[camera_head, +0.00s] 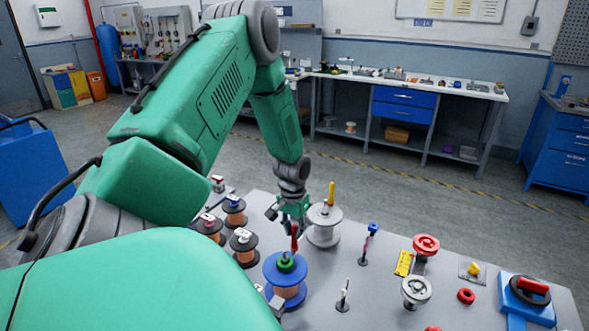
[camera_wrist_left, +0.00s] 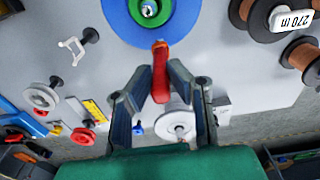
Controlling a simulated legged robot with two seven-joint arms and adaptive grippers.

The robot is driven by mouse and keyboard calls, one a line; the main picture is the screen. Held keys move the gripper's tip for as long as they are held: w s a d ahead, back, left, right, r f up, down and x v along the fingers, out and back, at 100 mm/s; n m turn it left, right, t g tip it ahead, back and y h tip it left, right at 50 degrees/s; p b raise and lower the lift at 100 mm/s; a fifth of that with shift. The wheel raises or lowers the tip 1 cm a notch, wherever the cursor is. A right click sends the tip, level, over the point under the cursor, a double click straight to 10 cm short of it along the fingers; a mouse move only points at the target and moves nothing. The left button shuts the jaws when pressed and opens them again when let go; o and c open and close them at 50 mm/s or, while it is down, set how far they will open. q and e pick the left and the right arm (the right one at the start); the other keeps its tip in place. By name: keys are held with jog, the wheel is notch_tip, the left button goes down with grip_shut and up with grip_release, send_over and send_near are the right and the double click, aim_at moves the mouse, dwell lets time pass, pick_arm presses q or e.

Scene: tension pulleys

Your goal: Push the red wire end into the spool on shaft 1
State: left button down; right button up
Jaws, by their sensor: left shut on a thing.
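The red wire end (camera_head: 294,238) is held in my left gripper (camera_head: 291,222), pointing down. In the left wrist view the red piece (camera_wrist_left: 159,75) sits between the two dark fingers of the gripper (camera_wrist_left: 160,68). A spool with blue flanges and copper-coloured winding (camera_head: 285,293) stands upright on the table, with a green hub on top; I take it as the one on shaft 1. The wire end is at or just above its hub edge in the head view. In the left wrist view its blue flange (camera_wrist_left: 185,14) is just beyond the red tip; contact cannot be told. My right gripper is not in view.
A pale grey spool with a yellow handle (camera_head: 324,230) stands close behind the gripper. Several dark copper spools (camera_head: 243,258) stand to the left. Small posts, red and grey pulleys (camera_head: 416,289) and a blue device (camera_head: 526,298) are on the right of the grey table (camera_head: 375,303).

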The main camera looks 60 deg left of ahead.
pick_arm(q)
jog(key=shift+f+b, duration=0.35)
jog(key=shift+f, duration=0.4)
dwell(0.8)
jog(key=c, duration=1.4)
grip_release()
jog(key=shift+c, duration=0.2)
jog(key=o, duration=0.3)
jog(key=shift+r, duration=0.1)
jog(key=shift+r+p, duration=0.9)
jog(key=shift+r, duration=0.35)
jog(key=shift+s+r, duration=0.1)
jog(key=shift+r, duration=2.1)
